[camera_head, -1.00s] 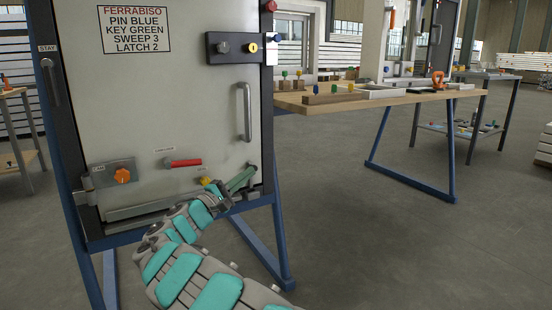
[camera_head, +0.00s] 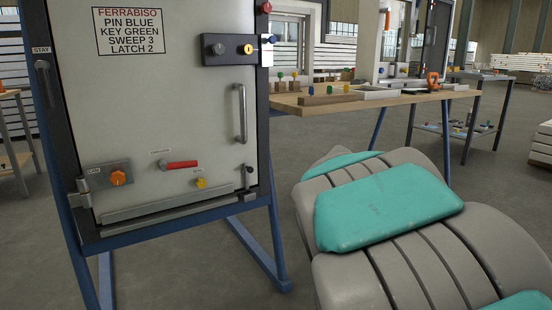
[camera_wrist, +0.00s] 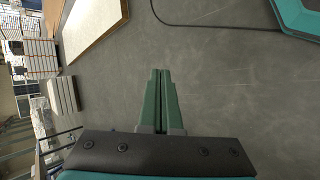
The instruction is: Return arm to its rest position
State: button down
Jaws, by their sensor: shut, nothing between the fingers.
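My arm (camera_head: 385,205) fills the lower right of the head view, with grey links and teal pads; my gripper is not visible there. In the wrist view my gripper (camera_wrist: 160,85) shows two green fingers pressed together with nothing between them. It points over bare grey floor, apart from any object. The white door panel (camera_head: 165,110) in its dark frame stands at the left of the head view, clear of my arm. Its handle (camera_head: 240,113), red lever (camera_head: 180,165), orange knob (camera_head: 118,178) and yellow knob (camera_head: 200,183) are all in plain sight.
A wooden workbench (camera_head: 400,99) with small coloured pieces stands behind my arm. The panel's blue stand (camera_head: 262,258) reaches the floor left of my arm. In the wrist view a wooden board edge (camera_wrist: 92,25) and stacked pallets (camera_wrist: 62,95) lie to the left.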

jog(key=s+a+f+m+y, duration=0.1)
jog(key=s+a+f+y, duration=0.5)
jog(key=s, duration=0.4)
jog(key=s+a+f+m+y, duration=0.1)
jog(key=s+a+f+y, duration=0.3)
jog(key=s+a, duration=0.55)
notch_tip(320, 180, up, 12)
jog(key=p, duration=1.2)
jog(key=shift+s+d+g+h+p, duration=0.3)
jog(key=shift+s, duration=0.05)
